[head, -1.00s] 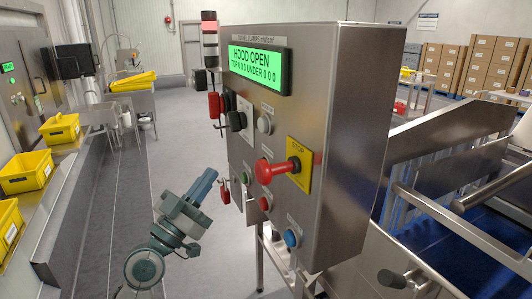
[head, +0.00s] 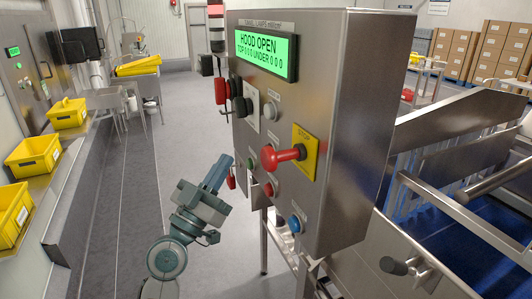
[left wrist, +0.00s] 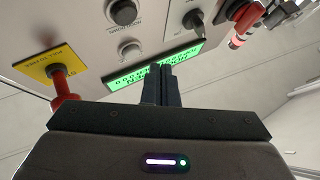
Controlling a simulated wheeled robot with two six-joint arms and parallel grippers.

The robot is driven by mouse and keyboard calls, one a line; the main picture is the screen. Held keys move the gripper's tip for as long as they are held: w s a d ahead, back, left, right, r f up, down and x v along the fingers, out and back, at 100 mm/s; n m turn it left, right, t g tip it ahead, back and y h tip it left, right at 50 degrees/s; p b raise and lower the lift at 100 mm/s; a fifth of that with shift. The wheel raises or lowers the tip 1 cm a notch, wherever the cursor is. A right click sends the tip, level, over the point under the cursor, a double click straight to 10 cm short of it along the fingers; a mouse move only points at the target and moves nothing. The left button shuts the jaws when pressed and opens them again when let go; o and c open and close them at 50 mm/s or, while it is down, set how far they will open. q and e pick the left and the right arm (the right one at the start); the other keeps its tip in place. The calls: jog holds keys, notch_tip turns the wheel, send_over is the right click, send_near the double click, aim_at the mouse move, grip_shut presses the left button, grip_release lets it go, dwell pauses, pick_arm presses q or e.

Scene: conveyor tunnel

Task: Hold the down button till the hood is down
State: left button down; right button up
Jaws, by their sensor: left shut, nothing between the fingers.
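The steel control panel (head: 345,120) stands in the middle of the head view. Its green display (head: 265,53) reads HOOD OPEN; it also shows in the left wrist view (left wrist: 187,53). On its face are a grey button (head: 271,109), a green button (head: 251,164), a red button (head: 269,189), a blue button (head: 294,224) and a red mushroom stop (head: 287,154) on a yellow plate. My left gripper (head: 223,163) is shut and empty, left of the panel face, apparently apart from the buttons. My right gripper is not in view.
A black knob (head: 241,108) and a red padlock-like part (head: 221,91) stick out at the panel's left edge. Steel rails (head: 455,220) and a blue belt (head: 490,240) lie to the right. Yellow crates (head: 34,153) line the left. The floor between is clear.

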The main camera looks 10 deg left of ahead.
pick_arm(q)
jog(key=shift+w+d+b, duration=0.2)
jog(key=shift+w+d, duration=0.35)
jog(key=shift+d, duration=0.25)
jog(key=shift+w+d+b, duration=0.25)
jog(key=shift+w+d, duration=0.25)
jog(key=shift+d, duration=0.3)
jog(key=shift+w+d+b, duration=0.2)
jog(key=shift+w+d, duration=0.35)
jog(key=shift+d, duration=0.25)
jog(key=shift+w+d+b, duration=0.25)
jog(key=shift+d+b, duration=0.1)
jog(key=shift+b, duration=0.05)
